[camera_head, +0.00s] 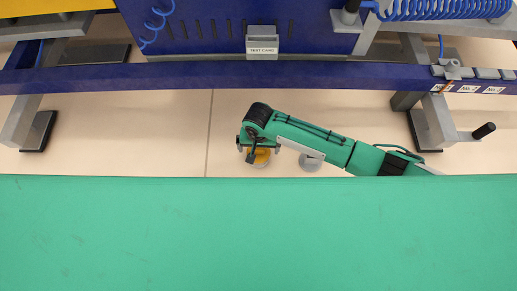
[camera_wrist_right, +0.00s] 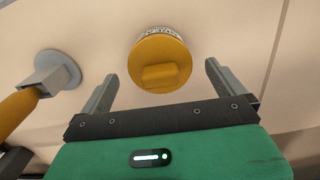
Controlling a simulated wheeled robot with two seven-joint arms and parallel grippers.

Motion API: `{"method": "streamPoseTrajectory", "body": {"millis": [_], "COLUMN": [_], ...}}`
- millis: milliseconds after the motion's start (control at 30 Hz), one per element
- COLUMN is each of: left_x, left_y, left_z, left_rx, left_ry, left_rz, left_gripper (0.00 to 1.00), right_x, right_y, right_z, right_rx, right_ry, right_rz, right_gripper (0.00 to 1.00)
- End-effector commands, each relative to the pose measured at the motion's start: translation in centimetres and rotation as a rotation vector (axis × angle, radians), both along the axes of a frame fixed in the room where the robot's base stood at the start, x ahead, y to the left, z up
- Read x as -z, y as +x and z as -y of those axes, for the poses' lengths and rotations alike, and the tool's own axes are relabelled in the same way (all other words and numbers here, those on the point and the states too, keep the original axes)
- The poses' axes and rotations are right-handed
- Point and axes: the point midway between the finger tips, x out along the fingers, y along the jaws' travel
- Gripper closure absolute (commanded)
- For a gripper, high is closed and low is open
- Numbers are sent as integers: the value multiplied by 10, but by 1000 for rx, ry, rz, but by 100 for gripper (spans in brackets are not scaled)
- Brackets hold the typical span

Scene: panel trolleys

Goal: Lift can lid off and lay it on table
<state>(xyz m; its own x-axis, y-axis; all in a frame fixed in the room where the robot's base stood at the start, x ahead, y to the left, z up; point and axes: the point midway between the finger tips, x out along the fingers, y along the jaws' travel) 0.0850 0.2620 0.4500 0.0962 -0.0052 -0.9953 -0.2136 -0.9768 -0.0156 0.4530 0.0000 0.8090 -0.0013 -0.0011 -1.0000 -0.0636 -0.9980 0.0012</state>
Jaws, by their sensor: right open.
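The can lid (camera_wrist_right: 160,64) is a round yellow disc with a raised block-shaped grip. It sits on the can (camera_wrist_right: 158,31), of which only a strip of printed side shows behind it. My right gripper (camera_wrist_right: 165,88) is open. Its two grey fingers are spread in front of the lid, one to each side, with nothing between them. In the head view, my right gripper (camera_head: 258,150) is over the yellow lid (camera_head: 263,158) and partly hides it. My left gripper is not in view.
A grey round base (camera_wrist_right: 59,72) with a yellow bar stands left of the can in the wrist view. Pale surface (camera_head: 130,125) around the can is mostly clear. A blue beam (camera_head: 200,78) crosses behind, with a "TEST CARD" holder (camera_head: 262,45) above it.

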Motion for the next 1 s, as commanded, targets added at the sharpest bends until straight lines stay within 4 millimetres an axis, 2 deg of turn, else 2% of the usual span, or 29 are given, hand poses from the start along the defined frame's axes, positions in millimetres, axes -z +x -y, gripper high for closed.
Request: {"method": "streamPoseTrajectory", "body": {"millis": [100,300,533,833,1000], "left_x": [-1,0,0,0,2], "left_y": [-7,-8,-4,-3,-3], "left_z": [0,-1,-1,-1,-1], "left_rx": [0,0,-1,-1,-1], "left_ry": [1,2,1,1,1], "left_rz": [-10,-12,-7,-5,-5], "left_gripper": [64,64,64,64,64], "right_x": [5,5,5,4,-6], "right_y": [0,0,0,0,0], "right_z": [0,0,0,0,0], "right_rx": [0,-1,-1,-1,-1], "right_ry": [1,1,1,1,2], "right_rz": [1,1,1,1,1], "right_gripper": [0,2,47,47,47]}}
